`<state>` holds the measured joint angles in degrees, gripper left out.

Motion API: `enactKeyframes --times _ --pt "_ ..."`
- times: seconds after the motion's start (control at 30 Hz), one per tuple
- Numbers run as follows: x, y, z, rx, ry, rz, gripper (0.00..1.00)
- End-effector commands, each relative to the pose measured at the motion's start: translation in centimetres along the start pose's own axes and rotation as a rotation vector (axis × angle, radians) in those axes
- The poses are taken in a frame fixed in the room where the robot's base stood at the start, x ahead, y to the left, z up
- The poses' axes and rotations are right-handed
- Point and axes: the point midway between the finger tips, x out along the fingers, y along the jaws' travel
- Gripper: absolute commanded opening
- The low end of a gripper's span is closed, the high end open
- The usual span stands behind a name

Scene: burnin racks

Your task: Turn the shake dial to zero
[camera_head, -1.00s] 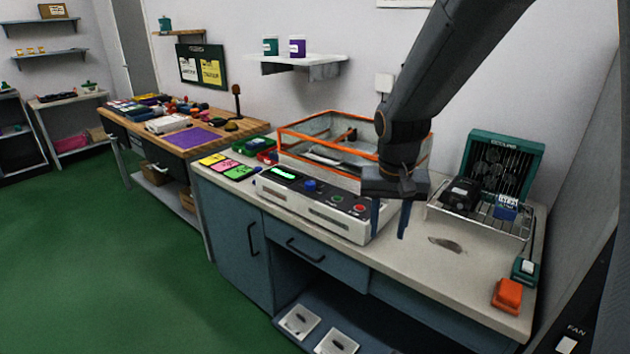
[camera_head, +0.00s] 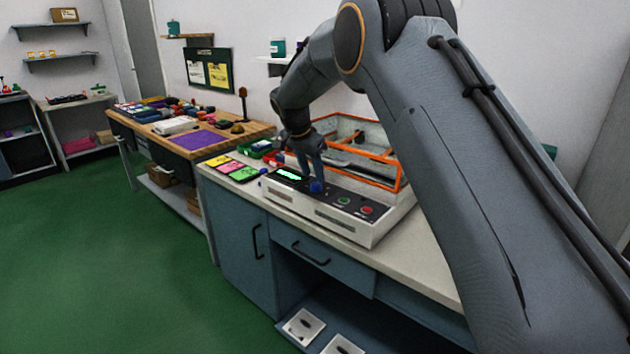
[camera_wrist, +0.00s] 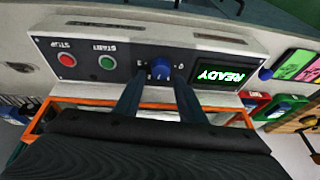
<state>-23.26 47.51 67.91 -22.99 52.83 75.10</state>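The shake dial is a blue knob (camera_head: 316,187) on the dark front panel of the white shaker machine (camera_head: 340,226). In the wrist view the blue dial (camera_wrist: 159,68) sits between the START button and the lit READY screen (camera_wrist: 218,75). My gripper (camera_wrist: 155,85) is open, with one finger on each side of the dial. The fingertips lie just short of the dial or beside it; I cannot tell whether they touch it. In the head view my gripper (camera_head: 313,170) is right above the dial. The small panel marks are too blurred to read.
A green START button (camera_wrist: 107,62) and a red STOP button (camera_wrist: 67,59) lie beside the dial. An orange-edged clear box (camera_head: 380,150) stands on the machine behind. Coloured cards (camera_head: 232,168) lie left on the worktop. My arm hides the bench's right part.

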Motion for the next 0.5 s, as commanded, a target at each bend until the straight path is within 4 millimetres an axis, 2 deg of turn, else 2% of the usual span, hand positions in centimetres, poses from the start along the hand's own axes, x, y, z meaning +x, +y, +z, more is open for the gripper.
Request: enactKeyframes --times 0.2,0.33,0.5 --pt "3.1 0.0 0.0 -0.001 0.000 0.000 0.37" --pt "4.2 0.0 0.0 -0.001 0.000 0.000 0.37" --pt "4.7 0.0 0.0 0.000 0.000 -0.001 0.37"
